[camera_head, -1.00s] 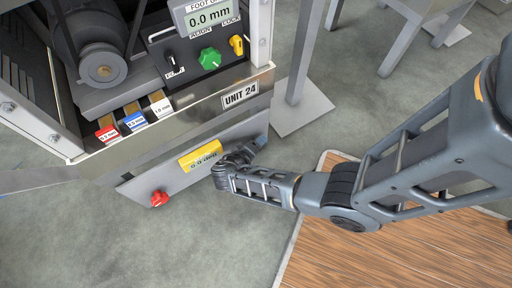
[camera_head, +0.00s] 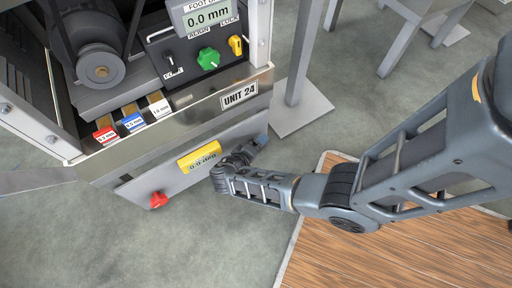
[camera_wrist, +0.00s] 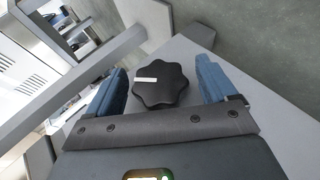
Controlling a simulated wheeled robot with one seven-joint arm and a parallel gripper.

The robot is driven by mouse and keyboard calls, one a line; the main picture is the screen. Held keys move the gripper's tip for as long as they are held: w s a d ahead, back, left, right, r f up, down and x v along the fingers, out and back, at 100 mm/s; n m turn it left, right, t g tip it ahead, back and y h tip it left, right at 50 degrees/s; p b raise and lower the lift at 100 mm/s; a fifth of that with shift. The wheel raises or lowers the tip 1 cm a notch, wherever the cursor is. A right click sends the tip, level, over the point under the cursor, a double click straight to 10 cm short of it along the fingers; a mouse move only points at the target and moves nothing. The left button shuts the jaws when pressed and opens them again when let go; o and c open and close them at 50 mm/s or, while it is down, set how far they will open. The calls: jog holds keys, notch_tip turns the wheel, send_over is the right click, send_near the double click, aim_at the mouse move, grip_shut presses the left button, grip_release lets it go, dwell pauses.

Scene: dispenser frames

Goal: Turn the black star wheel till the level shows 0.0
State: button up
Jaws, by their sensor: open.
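The black star wheel (camera_wrist: 160,86) shows in the wrist view, a lobed knob with a white mark on its left side, set on a grey panel. My gripper (camera_wrist: 162,78) is open, with one blue finger on each side of the wheel; a gap shows between the wheel and each finger. The level display (camera_head: 208,17) reads 0.0 mm.
A red knob (camera_head: 158,200) and a yellow label (camera_head: 199,157) are on the low grey panel (camera_head: 150,184). Above are a green knob (camera_head: 208,59), a black switch (camera_head: 168,56) and a yellow switch (camera_head: 235,45). A grey post (camera_head: 296,60) stands to the right. A wooden board (camera_head: 350,255) lies on the floor.

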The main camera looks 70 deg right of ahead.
jog(key=p+v, duration=0.2)
jog(key=v, duration=0.5)
jog(key=shift+a+r+p, duration=0.25)
jog(key=shift+a+p, duration=0.05)
jog(key=shift+p, duration=0.05)
